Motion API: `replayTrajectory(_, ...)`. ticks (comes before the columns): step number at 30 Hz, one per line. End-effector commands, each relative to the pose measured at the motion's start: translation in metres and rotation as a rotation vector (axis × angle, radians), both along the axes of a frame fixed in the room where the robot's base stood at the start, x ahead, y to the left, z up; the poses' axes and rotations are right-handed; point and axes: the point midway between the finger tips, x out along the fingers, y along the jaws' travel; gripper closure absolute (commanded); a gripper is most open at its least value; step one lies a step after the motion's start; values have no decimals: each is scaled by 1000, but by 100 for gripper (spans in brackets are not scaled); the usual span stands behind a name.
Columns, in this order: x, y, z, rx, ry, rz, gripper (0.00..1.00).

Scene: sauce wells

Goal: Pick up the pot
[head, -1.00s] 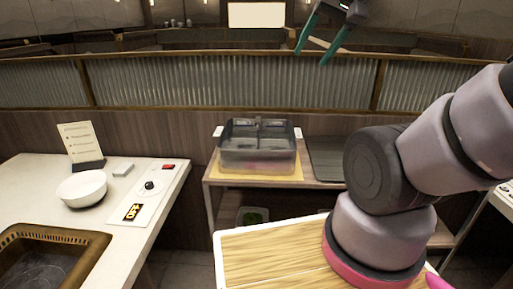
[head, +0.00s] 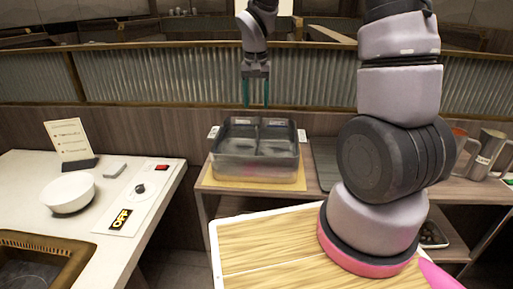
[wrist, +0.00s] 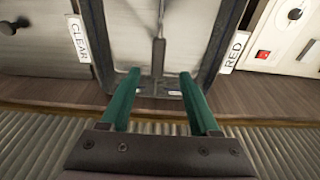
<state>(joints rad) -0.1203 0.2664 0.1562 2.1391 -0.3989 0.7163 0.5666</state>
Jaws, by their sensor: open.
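The pot (head: 254,165) is a dark, see-through rectangular vessel split into two wells. It sits on a yellow mat on a wooden shelf, straight ahead in the head view. White tags stick out on its left and right sides; in the wrist view they read CLEAR (wrist: 78,39) and RED (wrist: 235,50). My gripper (head: 256,104) is open and empty, pointing down above the pot's back edge. In the wrist view its two green fingers (wrist: 160,85) are spread over the pot's rim, with the central divider between them. Whether the fingers touch the rim is unclear.
A dark tray (head: 325,165) lies right of the pot, and metal cups (head: 486,154) stand farther right. A corrugated partition (head: 170,79) stands behind the shelf.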

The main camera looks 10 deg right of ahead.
Motion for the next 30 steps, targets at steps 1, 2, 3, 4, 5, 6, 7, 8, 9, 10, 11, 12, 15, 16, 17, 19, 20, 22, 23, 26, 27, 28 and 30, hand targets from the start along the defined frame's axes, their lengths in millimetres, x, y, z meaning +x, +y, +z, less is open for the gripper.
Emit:
replayTrajectory(1,2,1,-6,-2,6,2,38)
replayTrajectory(2,2,2,-9,-3,8,2,38)
replayTrajectory(3,3,2,-14,-3,11,3,38)
replayTrajectory(4,3,2,-18,-3,11,3,38)
replayTrajectory(5,4,1,-23,-4,12,2,38)
replayTrajectory(6,5,1,-30,-4,12,3,38)
replayTrajectory(7,5,1,-35,-3,12,3,38)
replayTrajectory(8,6,0,-40,-3,12,2,38)
replayTrajectory(9,7,0,-46,-3,11,2,38)
replayTrajectory(10,7,0,-50,-3,11,2,38)
replayTrajectory(11,8,0,-53,-3,11,2,38)
replayTrajectory(12,8,-1,-57,-3,11,2,38)
replayTrajectory(15,9,-1,-62,-3,8,3,38)
replayTrajectory(16,9,-2,-65,-3,8,3,38)
replayTrajectory(17,9,-2,-67,-4,10,2,38)
replayTrajectory(19,10,-4,-77,-3,10,1,38)
replayTrajectory(20,10,-5,-82,-3,11,1,38)
replayTrajectory(22,10,-8,-93,-3,11,1,38)
replayTrajectory(23,11,-8,-97,-3,11,2,38)
replayTrajectory(26,13,-8,-108,-3,9,2,38)
replayTrajectory(27,14,-8,-111,-2,8,2,38)
replayTrajectory(28,14,-8,-112,-2,8,2,38)
replayTrajectory(30,14,-8,-113,-2,7,1,38)
